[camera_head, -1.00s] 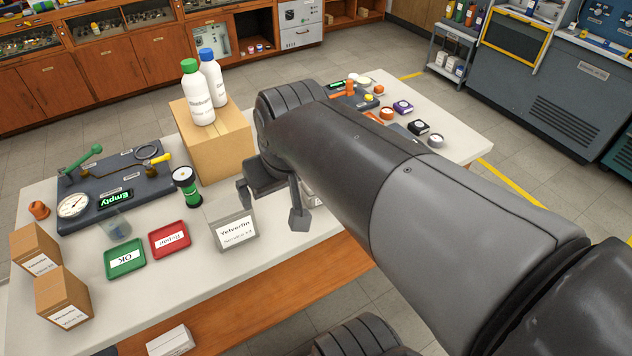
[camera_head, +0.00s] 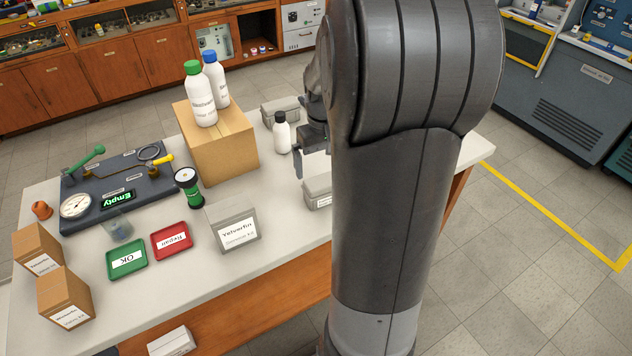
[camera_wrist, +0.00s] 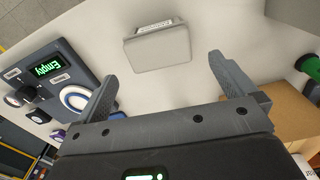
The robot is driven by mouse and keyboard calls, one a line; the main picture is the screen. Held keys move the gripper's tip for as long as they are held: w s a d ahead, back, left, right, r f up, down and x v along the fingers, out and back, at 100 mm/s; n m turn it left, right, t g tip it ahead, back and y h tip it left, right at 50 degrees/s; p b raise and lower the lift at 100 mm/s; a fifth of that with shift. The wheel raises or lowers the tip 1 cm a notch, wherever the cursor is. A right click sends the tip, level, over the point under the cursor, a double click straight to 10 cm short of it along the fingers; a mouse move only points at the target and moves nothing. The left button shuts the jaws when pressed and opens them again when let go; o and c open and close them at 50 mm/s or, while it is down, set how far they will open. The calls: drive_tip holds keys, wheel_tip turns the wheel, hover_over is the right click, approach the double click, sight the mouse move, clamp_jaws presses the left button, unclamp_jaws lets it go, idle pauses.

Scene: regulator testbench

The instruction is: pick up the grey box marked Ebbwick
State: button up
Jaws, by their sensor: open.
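A grey box (camera_head: 318,190) stands near the table's front edge, partly hidden by my arm. It appears to be the grey box (camera_wrist: 158,48) ahead of my fingers in the wrist view, where its white label is too small and slanted to read. No readable Ebbwick name shows. Another grey box (camera_head: 233,230), to the left, is marked Yelverlin. A third grey box (camera_head: 275,112) stands farther back, its label not visible. My gripper (camera_wrist: 162,70) is open and empty, its fingers apart from the box. In the head view my gripper (camera_head: 303,153) is partly hidden by my arm.
A white bottle with a black cap (camera_head: 282,134) stands close beside my gripper. A cardboard box (camera_head: 222,150) carries two more bottles. A green flashlight (camera_head: 188,188), a red tray (camera_head: 171,241) and a green tray (camera_head: 127,260) lie left. An "Empty" panel (camera_wrist: 62,78) is left in the wrist view.

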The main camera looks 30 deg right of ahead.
sight(323, 189)
wheel_tip(323, 189, down, 10)
drive_tip(key=shift+d+f, duration=0.15)
drive_tip(key=shift+f, duration=0.1)
idle(0.3)
drive_tip(key=shift+c, duration=0.6)
drive_tip(key=shift+w, duration=0.1)
drive_tip(key=c, duration=0.8)
drive_tip(key=shift+o, duration=0.2)
drive_tip(key=shift+r, duration=0.1)
